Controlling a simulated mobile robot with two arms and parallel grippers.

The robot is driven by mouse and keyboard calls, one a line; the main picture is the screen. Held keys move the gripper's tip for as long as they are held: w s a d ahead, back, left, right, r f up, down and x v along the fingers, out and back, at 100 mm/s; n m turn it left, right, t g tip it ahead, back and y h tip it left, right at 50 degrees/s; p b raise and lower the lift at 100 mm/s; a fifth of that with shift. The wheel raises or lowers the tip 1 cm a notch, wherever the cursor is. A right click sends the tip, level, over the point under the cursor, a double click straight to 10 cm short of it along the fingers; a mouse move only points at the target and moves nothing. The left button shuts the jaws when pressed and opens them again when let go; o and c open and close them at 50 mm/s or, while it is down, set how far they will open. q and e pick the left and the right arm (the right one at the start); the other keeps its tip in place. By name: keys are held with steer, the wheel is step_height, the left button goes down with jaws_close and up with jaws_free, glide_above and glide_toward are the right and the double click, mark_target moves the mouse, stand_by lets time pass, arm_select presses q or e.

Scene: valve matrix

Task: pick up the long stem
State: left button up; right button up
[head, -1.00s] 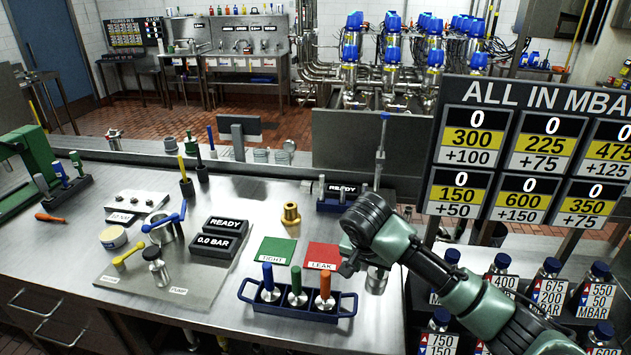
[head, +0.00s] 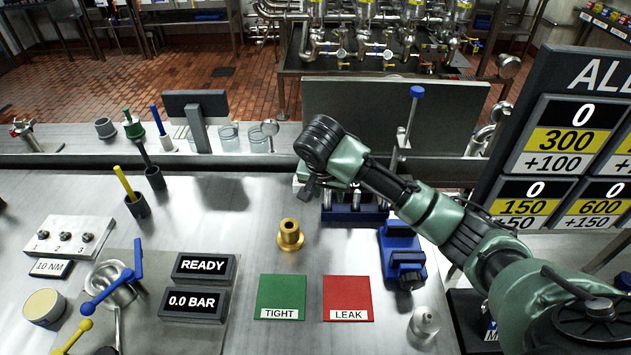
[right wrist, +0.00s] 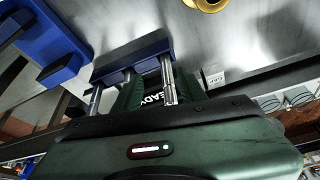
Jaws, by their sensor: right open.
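My right gripper (head: 312,186) is low over the bench, at the left part of a blue rack (head: 355,216). The wrist view also shows the blue rack (right wrist: 130,57), with upright metal stems in it. One bright stem (right wrist: 168,80) stands between the open fingers of the right gripper (right wrist: 162,92), apparently not gripped. I cannot tell by length which stem is the long one. The wrist and fingers hide part of the rack in the head view. My left gripper is out of view.
A blue fixture (head: 403,255) stands right of the rack, and a brass fitting (head: 290,235) stands left. Green (head: 282,296) and red (head: 348,297) pads lie in front. A READY display (head: 204,266) is further left. A large board (head: 575,140) stands at right.

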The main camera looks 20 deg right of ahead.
mark_target(327, 196)
steer(key=p+x, duration=0.1)
steer(key=x, duration=0.2)
steer(key=w+p+x, duration=0.1)
steer(key=x, duration=0.3)
steer(key=shift+w+a+r+p, duration=0.1)
steer(key=shift+w+a+p, duration=0.1)
steer(key=shift+p, duration=0.15)
steer(key=shift+d+f, duration=0.1)
steer(key=shift+f, duration=0.1)
jaws_close()
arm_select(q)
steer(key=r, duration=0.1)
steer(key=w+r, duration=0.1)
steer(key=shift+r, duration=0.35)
arm_select(e)
steer(key=shift+r, duration=0.1)
stand_by(0.4)
